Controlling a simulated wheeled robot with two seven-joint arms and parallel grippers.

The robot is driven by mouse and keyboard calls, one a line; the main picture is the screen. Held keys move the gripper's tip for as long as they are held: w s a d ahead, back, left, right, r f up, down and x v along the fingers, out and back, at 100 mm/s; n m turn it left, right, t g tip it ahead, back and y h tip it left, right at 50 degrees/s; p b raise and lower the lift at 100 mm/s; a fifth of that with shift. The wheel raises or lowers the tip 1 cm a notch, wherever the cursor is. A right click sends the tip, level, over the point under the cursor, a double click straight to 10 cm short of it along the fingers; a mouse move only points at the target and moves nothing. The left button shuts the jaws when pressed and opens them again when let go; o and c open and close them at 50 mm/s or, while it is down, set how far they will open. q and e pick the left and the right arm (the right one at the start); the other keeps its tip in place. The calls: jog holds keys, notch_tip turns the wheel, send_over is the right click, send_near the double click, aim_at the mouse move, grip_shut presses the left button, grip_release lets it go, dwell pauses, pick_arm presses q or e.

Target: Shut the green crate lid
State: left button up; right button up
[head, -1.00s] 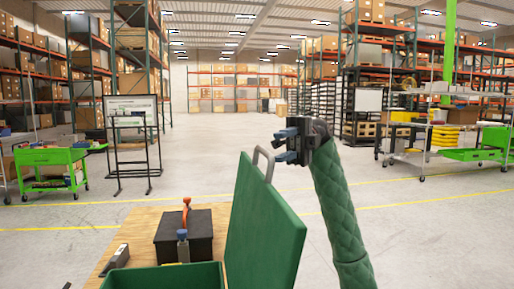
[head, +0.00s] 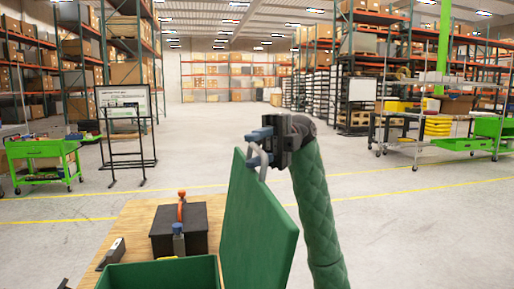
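The green crate (head: 160,274) stands open on the wooden table at the bottom of the view, only its rear part in frame. Its green lid (head: 257,225) stands nearly upright along the crate's right side. A grey handle (head: 264,168) is at the lid's top edge. My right gripper (head: 259,143) is at this handle, its blue fingertips pointing left. The handle overlaps the lower finger, so I cannot tell whether the fingers are closed on it. My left gripper is not in view.
On the wooden table (head: 133,222), a black box (head: 190,235) with a red-orange and a blue-topped upright part stands behind the crate. A small dark grey block (head: 111,254) lies left. Open floor lies beyond; carts and shelves are far off.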

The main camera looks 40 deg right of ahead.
jog(key=shift+c, duration=0.3)
grip_shut()
jog(key=shift+a, duration=0.1)
